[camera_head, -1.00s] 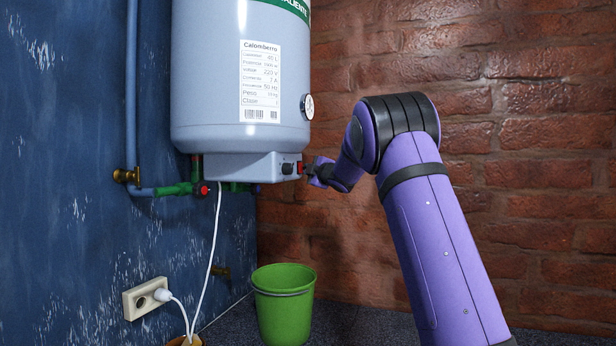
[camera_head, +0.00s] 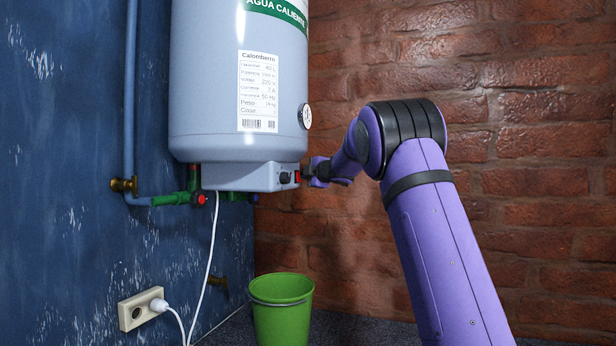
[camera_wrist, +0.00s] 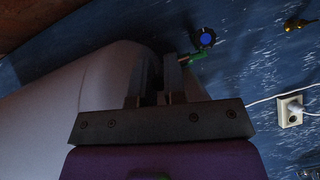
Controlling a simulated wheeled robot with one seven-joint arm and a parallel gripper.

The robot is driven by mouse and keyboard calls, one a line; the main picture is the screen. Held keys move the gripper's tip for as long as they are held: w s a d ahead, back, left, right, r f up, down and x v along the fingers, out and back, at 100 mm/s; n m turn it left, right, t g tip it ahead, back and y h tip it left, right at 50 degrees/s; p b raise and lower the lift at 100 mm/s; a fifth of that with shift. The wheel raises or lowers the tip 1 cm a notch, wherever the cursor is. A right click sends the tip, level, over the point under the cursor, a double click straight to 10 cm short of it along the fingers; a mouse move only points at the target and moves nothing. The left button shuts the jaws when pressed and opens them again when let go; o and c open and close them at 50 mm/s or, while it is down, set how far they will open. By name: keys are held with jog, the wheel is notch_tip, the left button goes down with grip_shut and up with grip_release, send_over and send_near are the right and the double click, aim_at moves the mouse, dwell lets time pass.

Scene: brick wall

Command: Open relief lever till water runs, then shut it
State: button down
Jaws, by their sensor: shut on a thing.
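The white water heater (camera_head: 215,100) hangs at the blue wall; it also fills the left of the wrist view (camera_wrist: 75,85). On the box below it are a black knob (camera_head: 285,178) and a small red piece (camera_head: 297,177). My gripper (camera_head: 307,173) is at the right end of this box, right beside the red piece. In the wrist view my fingers (camera_wrist: 158,75) are close together on something dark that I cannot make out. No lever shows clearly; it may be hidden by the fingers. I see no running water.
A green bucket (camera_head: 282,318) stands on the floor below my gripper. Green pipework with a red end (camera_head: 201,199) is under the heater at left. A blue round part (camera_wrist: 204,38) shows in the wrist view. A socket (camera_head: 132,312) with a white cable is low on the wall.

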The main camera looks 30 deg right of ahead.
jog(key=c, duration=1.2)
grip_release()
jog(key=shift+a, duration=0.1)
jog(key=shift+o, duration=0.2)
jog(key=shift+s, duration=0.1)
jog(key=s+r, duration=0.1)
jog(key=s, duration=0.9)
jog(key=shift+s+d, duration=0.25)
jog(key=shift+r, duration=0.1)
